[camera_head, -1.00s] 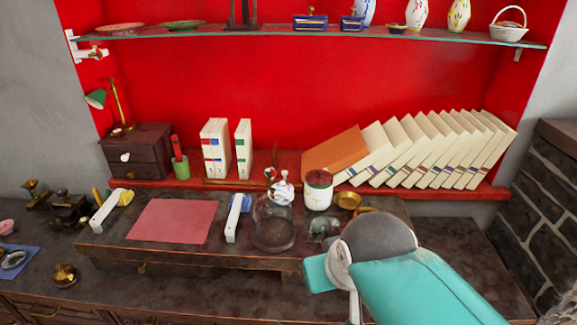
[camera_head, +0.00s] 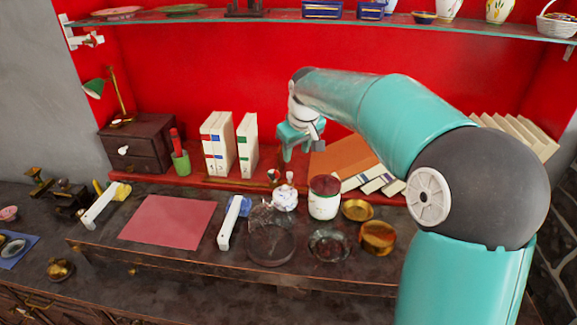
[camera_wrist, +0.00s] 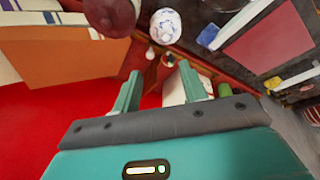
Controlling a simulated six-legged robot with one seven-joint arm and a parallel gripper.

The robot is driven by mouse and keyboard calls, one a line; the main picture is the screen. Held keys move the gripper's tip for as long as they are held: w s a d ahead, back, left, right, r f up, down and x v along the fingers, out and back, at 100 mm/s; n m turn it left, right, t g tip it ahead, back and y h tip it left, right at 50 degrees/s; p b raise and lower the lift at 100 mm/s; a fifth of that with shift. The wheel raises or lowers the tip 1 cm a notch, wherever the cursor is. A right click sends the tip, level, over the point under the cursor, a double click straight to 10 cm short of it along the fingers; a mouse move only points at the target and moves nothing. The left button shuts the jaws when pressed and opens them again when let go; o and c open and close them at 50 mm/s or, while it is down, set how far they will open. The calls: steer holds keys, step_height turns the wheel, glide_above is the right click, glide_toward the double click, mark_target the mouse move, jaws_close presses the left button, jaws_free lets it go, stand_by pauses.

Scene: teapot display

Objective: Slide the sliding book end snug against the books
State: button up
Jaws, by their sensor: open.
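Upright white books (camera_head: 217,143) stand on the red shelf, with another white volume (camera_head: 247,145) a little to their right. Their pale surfaces also show between my fingers in the wrist view (camera_wrist: 175,97). My gripper (camera_head: 298,155) is open, fingers down, above the shelf between these books and a leaning orange book (camera_head: 343,156). In the wrist view my gripper (camera_wrist: 158,78) has its two fingers apart with nothing clearly held. I cannot make out the sliding book end now; my gripper covers part of the shelf right of the upright books.
A red-lidded white jar (camera_head: 324,198), a white patterned pot (camera_head: 285,198), a glass dish (camera_head: 270,243) and brass bowls (camera_head: 357,209) stand on the desk in front. A dark drawer box (camera_head: 140,145) and green cup (camera_head: 181,163) are left. A glass shelf (camera_head: 300,20) runs above.

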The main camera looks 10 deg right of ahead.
steer(key=y, duration=0.2)
glide_toward(290, 173)
steer(key=x, duration=0.8)
steer(key=shift+f, duration=0.1)
jaws_close()
